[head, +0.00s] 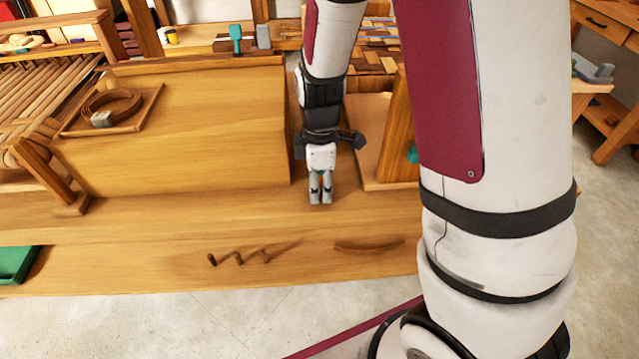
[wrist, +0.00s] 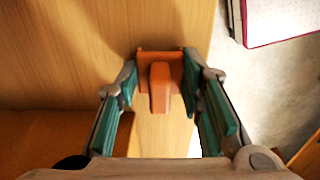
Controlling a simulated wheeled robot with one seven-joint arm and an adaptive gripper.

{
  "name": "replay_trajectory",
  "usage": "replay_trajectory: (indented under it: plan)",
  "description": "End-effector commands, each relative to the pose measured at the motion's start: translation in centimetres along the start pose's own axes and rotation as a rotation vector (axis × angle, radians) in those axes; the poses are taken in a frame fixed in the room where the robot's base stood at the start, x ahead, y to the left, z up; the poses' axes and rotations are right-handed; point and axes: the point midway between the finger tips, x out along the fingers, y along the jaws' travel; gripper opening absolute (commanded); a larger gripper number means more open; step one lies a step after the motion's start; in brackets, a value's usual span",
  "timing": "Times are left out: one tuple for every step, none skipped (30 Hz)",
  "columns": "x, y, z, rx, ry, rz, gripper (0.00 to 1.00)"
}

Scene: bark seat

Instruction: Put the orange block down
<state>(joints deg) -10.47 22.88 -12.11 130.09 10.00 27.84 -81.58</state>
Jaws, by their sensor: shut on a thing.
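The orange block (wrist: 160,86) sits between the fingertips of my gripper (wrist: 157,78) in the wrist view, with the teal finger pads on either side of it. It has a wider back part and a narrower part pointing toward the camera. In the head view my gripper (head: 321,199) points down over the wooden bench top (head: 225,215), just right of a large wooden box. The fingers mostly hide the block there. I cannot tell whether the block touches the bench.
The wooden box (head: 215,130) stands left, with a tray (head: 135,122) holding a coiled strap (head: 110,104) on top. A wooden upright (head: 398,140) stands right. A green tray (head: 14,262) is front left.

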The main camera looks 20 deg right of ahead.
Motion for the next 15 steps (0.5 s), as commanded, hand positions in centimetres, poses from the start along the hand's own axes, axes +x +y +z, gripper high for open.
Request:
replay_trajectory:
  plan:
    - [0.2,0.01,0.01,0.0,0.0,0.0,0.15]
    - [0.31,0.01,0.0,0.0,0.0,0.0,0.15]
    - [0.3,-0.01,0.0,0.0,0.0,0.0,0.39]
    - [0.26,-0.01,0.0,0.0,0.0,0.0,0.46]
    - [0.25,-0.02,0.0,0.0,0.0,0.0,0.52]
    - [0.24,-0.02,0.0,0.0,0.0,0.0,0.55]
    - [0.24,-0.01,0.0,0.0,0.0,0.0,0.55]
    - [0.23,-0.01,0.0,0.0,0.0,0.0,0.55]
    - [0.23,-0.01,0.0,0.0,0.0,0.0,0.55]
    - [0.23,-0.01,0.0,0.0,0.0,0.0,0.55]
    - [0.23,-0.01,0.0,0.0,0.0,0.0,0.55]
    - [0.23,-0.01,0.0,0.0,0.0,0.0,0.55]
    - [0.23,-0.01,0.0,0.0,0.0,0.0,0.55]
    - [0.21,-0.01,0.0,0.0,0.0,0.0,0.55]
    - [0.14,-0.01,0.0,0.0,0.0,0.0,0.55]
